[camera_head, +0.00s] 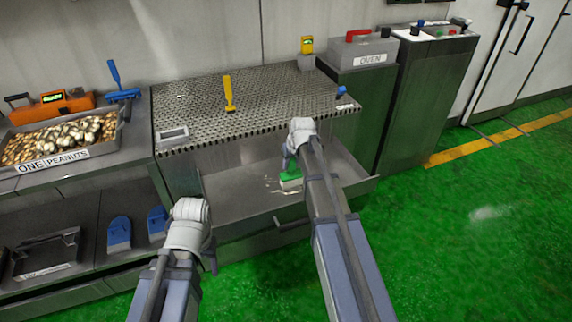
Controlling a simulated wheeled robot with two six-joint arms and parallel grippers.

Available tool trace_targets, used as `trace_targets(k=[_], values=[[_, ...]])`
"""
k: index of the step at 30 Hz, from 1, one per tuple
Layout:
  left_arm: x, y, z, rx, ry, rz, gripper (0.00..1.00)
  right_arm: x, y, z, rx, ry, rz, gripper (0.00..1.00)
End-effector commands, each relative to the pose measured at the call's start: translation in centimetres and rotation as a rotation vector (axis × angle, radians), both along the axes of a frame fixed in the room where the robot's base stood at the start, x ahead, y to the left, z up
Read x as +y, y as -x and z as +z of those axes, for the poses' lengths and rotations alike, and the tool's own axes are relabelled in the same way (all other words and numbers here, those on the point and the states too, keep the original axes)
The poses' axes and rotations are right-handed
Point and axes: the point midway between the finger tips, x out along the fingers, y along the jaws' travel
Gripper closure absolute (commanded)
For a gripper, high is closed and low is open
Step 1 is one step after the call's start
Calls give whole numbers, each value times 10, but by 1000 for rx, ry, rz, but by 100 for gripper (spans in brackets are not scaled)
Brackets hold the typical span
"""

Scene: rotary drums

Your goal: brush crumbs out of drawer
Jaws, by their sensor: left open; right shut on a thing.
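The open drawer (240,193) is a grey metal tray pulled out below a perforated metal worktop. Pale crumbs (271,186) lie on its floor near the middle, just left of the brush. My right gripper (289,165) reaches down into the drawer and is shut on a brush (290,180) with a green top and pale bristles. The bristles are at or close to the drawer floor; exact contact is hard to tell. My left gripper (211,258) is open and empty, low in front of the drawer's left front. My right arm hides part of the drawer's right side.
The perforated worktop (240,100) above holds a yellow-handled tool (228,94). A tray of peanuts (66,140) stands on the left counter, with blue scoops (119,232) on a shelf below. A grey oven box (362,50) is at the back right. Green floor at right is clear.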

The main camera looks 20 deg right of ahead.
Motion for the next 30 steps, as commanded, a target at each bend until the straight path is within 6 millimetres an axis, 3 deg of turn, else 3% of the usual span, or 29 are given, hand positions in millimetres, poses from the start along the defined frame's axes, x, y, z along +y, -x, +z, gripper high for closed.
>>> trace_targets(k=[8,18,30], values=[[0,0,0,0,0,0,41,-6,0,0,2,1,-2,100],[0,0,2,0,0,0,41,-32,-1,2,1,0,-2,100],[0,0,1,0,0,0,41,-41,-2,1,1,1,-1,100]])
